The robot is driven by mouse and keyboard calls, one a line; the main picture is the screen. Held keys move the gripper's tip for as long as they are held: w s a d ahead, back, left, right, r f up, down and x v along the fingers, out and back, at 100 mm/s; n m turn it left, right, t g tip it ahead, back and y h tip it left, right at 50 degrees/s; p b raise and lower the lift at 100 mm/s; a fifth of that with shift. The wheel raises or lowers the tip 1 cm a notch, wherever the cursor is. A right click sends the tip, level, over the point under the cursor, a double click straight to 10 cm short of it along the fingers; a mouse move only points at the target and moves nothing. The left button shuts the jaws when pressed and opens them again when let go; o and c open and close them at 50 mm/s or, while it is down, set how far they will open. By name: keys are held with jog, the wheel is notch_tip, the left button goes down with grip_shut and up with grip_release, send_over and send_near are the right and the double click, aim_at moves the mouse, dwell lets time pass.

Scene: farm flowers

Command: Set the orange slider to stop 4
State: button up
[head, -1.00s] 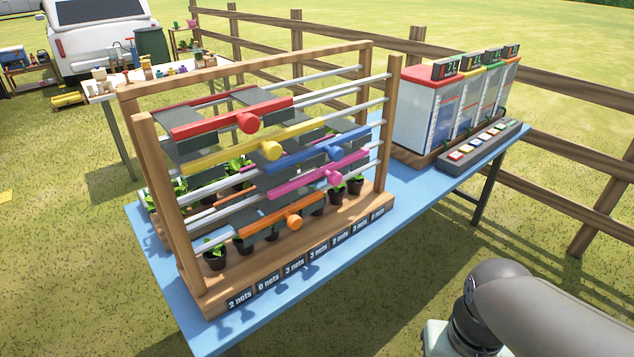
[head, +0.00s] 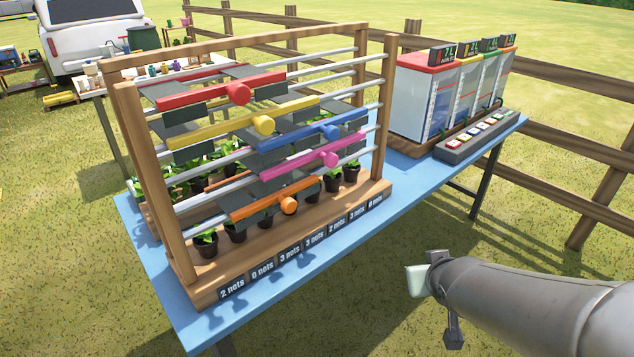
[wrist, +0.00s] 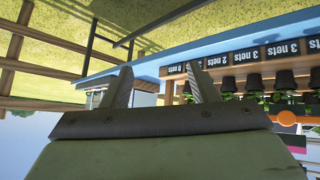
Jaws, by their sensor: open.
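The orange slider (head: 289,206) is the lowest bar on the front of the wooden rack (head: 183,235). Its round orange knob faces outward, above the labels near the rack's middle. In the wrist view, which is upside down, an orange part that looks like this slider (wrist: 287,118) shows at the right edge, partly cut off. My gripper (wrist: 159,88) is open and empty, its two fingers apart in front of the right part of the label row. It is well clear of the orange slider.
Red (head: 238,93), yellow (head: 264,124), blue (head: 331,132) and pink (head: 328,159) sliders sit above the orange one. Net-count labels (head: 289,257) line the rack's base above the blue table (head: 290,300). A box with displays (head: 425,95) and a button panel (head: 480,136) stand right.

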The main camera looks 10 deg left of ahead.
jog(key=w+a+n+t+y+b, duration=0.3)
jog(key=w+a+y, duration=0.15)
jog(key=a, duration=0.25)
jog(key=n+y+b, duration=0.3)
jog(key=n+y, duration=0.1)
jog(key=y, duration=0.5)
send_near(291, 208)
jog(key=x, duration=1.1)
grip_shut()
jog(key=shift+w+d, duration=0.1)
